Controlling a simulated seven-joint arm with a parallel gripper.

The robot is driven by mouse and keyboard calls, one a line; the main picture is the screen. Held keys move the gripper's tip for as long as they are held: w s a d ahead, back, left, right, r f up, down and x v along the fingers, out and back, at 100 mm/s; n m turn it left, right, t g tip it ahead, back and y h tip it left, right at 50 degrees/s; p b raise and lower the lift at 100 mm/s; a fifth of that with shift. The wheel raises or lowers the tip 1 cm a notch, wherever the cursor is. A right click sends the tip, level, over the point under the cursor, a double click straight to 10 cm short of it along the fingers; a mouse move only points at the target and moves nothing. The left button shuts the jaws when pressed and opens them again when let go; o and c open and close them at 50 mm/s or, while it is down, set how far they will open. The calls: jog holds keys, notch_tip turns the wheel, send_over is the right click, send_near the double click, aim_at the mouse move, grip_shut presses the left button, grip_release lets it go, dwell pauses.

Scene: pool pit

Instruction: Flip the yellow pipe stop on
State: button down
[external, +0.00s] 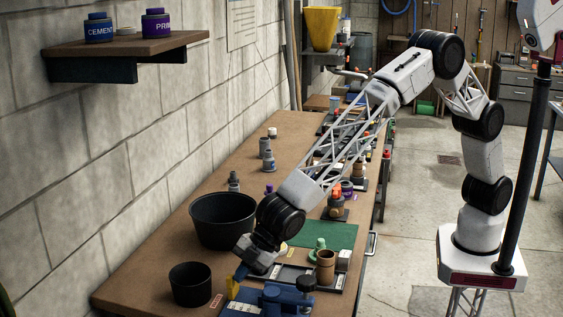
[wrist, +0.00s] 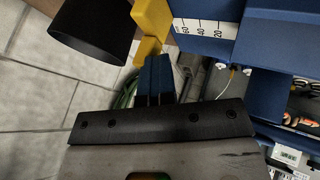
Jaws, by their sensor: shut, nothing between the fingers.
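The yellow pipe stop (external: 232,289) is at the left end of the blue pipe-cutting fixture (external: 272,297), near the front of the bench. In the wrist view the yellow stop (wrist: 152,22) shows as an angled piece beside the fixture's white ruler strip (wrist: 205,28). My gripper (external: 240,272) points down beside the stop in the external view. In the wrist view my gripper's blue fingers (wrist: 153,72) are together and empty, with their tips close to the lower end of the stop. I cannot tell whether they touch it.
A small black bucket (external: 190,284) stands left of the stop, and a larger black tub (external: 223,220) stands behind it. A tray with a brown cup (external: 326,267) and a green fitting (external: 318,249) lies to the right. A green mat (external: 325,234) is behind the tray.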

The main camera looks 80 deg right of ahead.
jog(key=shift+w+d+r, duration=0.1)
jog(key=shift+w+r, duration=0.05)
jog(key=shift+r, duration=0.05)
jog(key=shift+s+d+r, duration=0.2)
jog(key=shift+s+r, duration=0.05)
jog(key=shift+r, duration=0.2)
jog(key=v, duration=0.8)
jog(key=shift+s+r, duration=0.15)
jog(key=shift+s, duration=0.2)
jog(key=shift+d, duration=0.1)
